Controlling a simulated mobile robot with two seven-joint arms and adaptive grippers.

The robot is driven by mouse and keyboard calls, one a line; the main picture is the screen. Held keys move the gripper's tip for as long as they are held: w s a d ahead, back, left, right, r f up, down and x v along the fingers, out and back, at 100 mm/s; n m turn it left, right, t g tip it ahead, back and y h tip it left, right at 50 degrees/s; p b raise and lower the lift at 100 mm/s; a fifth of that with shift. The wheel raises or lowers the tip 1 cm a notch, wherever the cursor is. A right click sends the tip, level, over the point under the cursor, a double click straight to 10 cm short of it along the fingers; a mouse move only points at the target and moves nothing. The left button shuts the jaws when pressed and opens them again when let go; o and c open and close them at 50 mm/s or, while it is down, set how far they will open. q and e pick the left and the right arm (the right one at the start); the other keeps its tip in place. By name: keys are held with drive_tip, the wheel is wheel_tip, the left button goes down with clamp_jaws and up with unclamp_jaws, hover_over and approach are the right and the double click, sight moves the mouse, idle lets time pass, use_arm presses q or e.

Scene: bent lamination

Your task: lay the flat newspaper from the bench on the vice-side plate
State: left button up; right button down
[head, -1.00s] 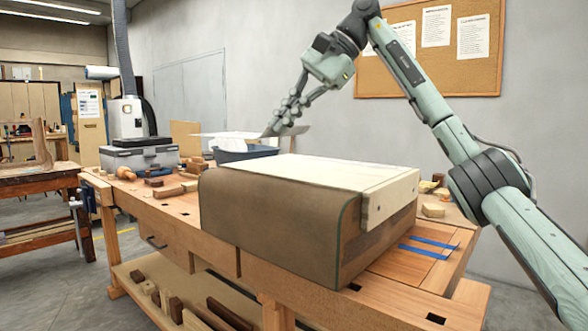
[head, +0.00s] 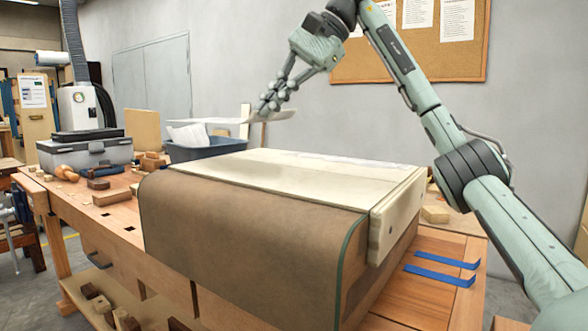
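My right gripper (head: 272,104) is raised behind the form and shut on a thin, pale, flat sheet, taken to be the newspaper (head: 222,121). The sheet sticks out on both sides of the fingers, nearly level and seen almost edge-on, so no print shows. It is in the air above and behind the form's far edge. A pale plate (head: 290,168) lies on top of the form, with a brown sheet (head: 240,232) bent down over its front. Another pale board (head: 396,214) stands at the right end. I cannot tell which is the vice-side plate. My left gripper is out of view.
A blue-grey tub (head: 207,151) with white paper (head: 187,136) stands behind the form. A grey toolbox (head: 85,152) and wood blocks (head: 112,197) sit on the bench's left part. Blue tape strips (head: 440,276) mark the bench at right. A corkboard (head: 405,66) hangs behind my arm.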

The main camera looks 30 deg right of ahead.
drive_tip(key=s+f, duration=0.1)
drive_tip(key=s, duration=0.2)
drive_tip(key=s+d+f+b, duration=0.1)
drive_tip(key=s+f, duration=0.1)
drive_tip(key=s+d+f+b, duration=0.1)
drive_tip(key=s+f, duration=0.1)
drive_tip(key=s, duration=0.1)
drive_tip(key=shift+s+d+f, duration=0.15)
drive_tip(key=shift+s+f, duration=0.1)
drive_tip(key=shift+s, duration=0.1)
wheel_tip(320, 180, down, 4)
drive_tip(key=shift+r+b, duration=0.15)
drive_tip(key=shift+b, duration=0.3)
drive_tip(key=shift+f, duration=0.2)
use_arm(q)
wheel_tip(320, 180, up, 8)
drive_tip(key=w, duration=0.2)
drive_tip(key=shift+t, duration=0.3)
use_arm(e)
drive_tip(key=shift+r, duration=0.1)
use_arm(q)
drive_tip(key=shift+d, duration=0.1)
use_arm(e)
drive_tip(key=c, duration=2.2)
unclamp_jaws()
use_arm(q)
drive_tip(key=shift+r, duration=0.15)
use_arm(e)
drive_tip(key=shift+o, duration=1)
